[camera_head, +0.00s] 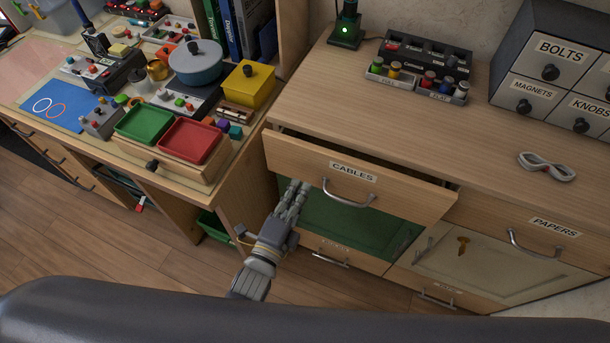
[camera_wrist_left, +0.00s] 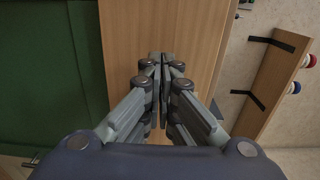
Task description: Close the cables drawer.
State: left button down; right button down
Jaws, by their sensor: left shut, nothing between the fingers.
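The cables drawer (camera_head: 405,192) has a wooden front with a CABLES label and a curved metal handle (camera_head: 348,196). It stands out a little from the cabinet, with a dark gap behind its top edge at the right. My left gripper (camera_head: 299,187) is shut and empty, at the lower left part of the drawer front, left of the handle. In the left wrist view the shut fingertips (camera_wrist_left: 161,58) point at a plain wooden panel (camera_wrist_left: 190,22), which looks like the drawer front. Whether they touch it I cannot tell. My right gripper is out of view.
Below the drawer is a green panel (camera_head: 345,228). The papers drawer (camera_head: 535,240) is at the right. A cluttered workbench is at the left.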

aim_at(310, 168)
pick_arm(q)
jog(key=shift+x, duration=2)
jog(key=b+x, duration=0.1)
jog(key=x, duration=0.3)
jog(key=shift+w+f, duration=0.1)
jog(key=shift+w, duration=0.1)
jog(key=shift+s, duration=0.1)
jog(key=shift+r, duration=0.25)
